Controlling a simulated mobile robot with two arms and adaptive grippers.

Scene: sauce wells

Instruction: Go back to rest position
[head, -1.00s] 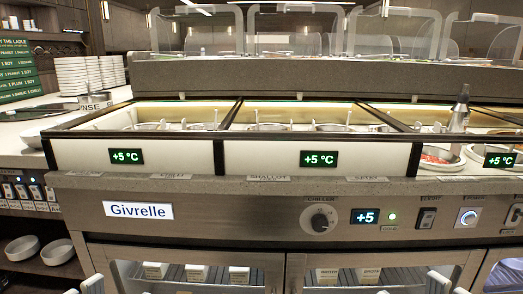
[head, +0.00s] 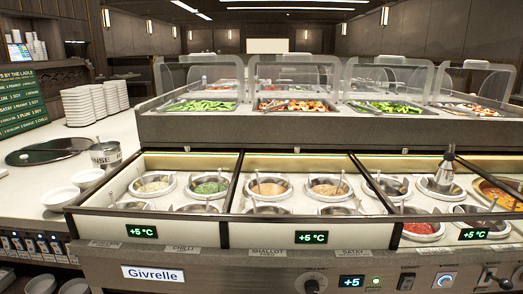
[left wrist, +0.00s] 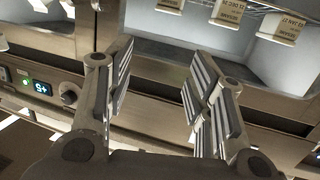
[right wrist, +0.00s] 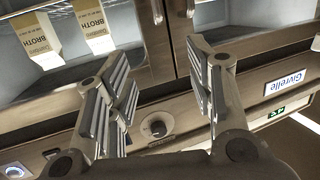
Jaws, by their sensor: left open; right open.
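My left gripper (left wrist: 158,95) shows in the left wrist view with its two padded fingers apart and nothing between them. The counter's steel front panel (left wrist: 150,125) and glass-fronted cabinet are behind it. My right gripper (right wrist: 165,95) shows in the right wrist view, also with fingers apart and empty. A control knob (right wrist: 154,128) is seen between its fingers, and broth cartons (right wrist: 98,32) sit inside the cabinet beyond. Neither gripper shows in the head view.
Behind are salad trays (head: 297,106) under clear guards. White bowls (head: 88,178) and stacked plates (head: 95,104) stand left. The front panel (head: 230,270) borders the near side.

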